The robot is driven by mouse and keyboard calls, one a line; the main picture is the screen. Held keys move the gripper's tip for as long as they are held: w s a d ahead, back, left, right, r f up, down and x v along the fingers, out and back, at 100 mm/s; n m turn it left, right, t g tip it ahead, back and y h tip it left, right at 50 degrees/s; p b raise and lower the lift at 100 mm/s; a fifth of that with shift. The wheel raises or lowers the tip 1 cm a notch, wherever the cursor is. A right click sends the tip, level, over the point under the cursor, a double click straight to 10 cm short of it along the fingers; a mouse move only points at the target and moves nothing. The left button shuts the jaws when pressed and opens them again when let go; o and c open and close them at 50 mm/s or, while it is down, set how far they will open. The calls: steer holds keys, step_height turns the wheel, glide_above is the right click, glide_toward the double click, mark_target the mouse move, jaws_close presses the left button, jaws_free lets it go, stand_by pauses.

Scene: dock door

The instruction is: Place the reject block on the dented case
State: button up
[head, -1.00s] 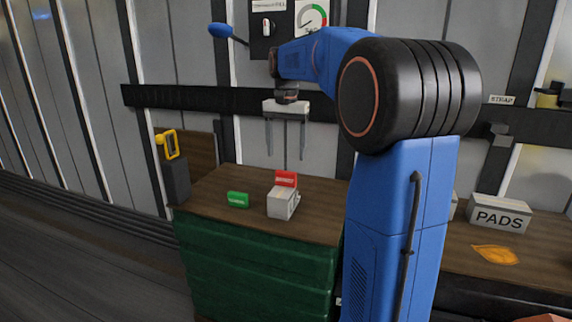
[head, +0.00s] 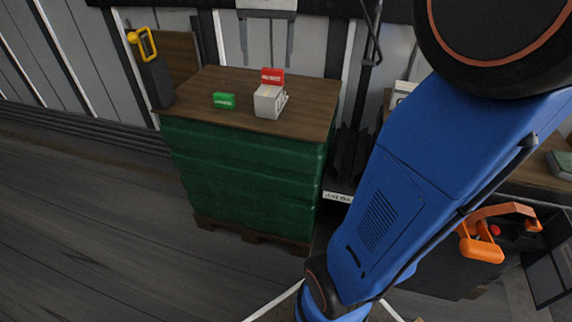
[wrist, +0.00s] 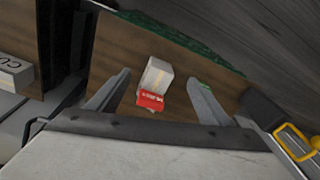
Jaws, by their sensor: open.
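The white case (head: 269,102) stands on the wooden top of the green bin in the head view. The red reject block (head: 272,76) shows at its far upper edge, label visible. I cannot tell whether it rests on the case or stands behind it. In the wrist view the red block (wrist: 150,101) overlaps the near end of the case (wrist: 157,75). My gripper (head: 267,55) is open and empty, fingers pointing down, above and behind the block. In the wrist view the case and block appear between the spread fingers (wrist: 158,88), apart from them.
A small green block (head: 224,100) lies left of the case. A dark post with a yellow handle (head: 146,45) stands at the bin's left. In the wrist view a labelled box (wrist: 13,73) sits at the left. Bare wood (head: 210,82) surrounds the blocks. An orange object (head: 481,244) is at right.

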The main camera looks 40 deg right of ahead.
steer(key=s+a+f+n+t, duration=0.1)
steer(key=s+a+f+n, duration=0.2)
steer(key=s+f, duration=0.6)
steer(key=s+a+f+n+t, duration=0.2)
steer(key=s+a+f+n, duration=0.2)
steer(key=s+f, duration=0.5)
steer(key=s+a, duration=0.2)
steer(key=s, duration=0.1)
steer(key=shift+s+a, duration=0.2)
steer(key=shift+s, duration=0.1)
steer(key=shift+r, duration=0.1)
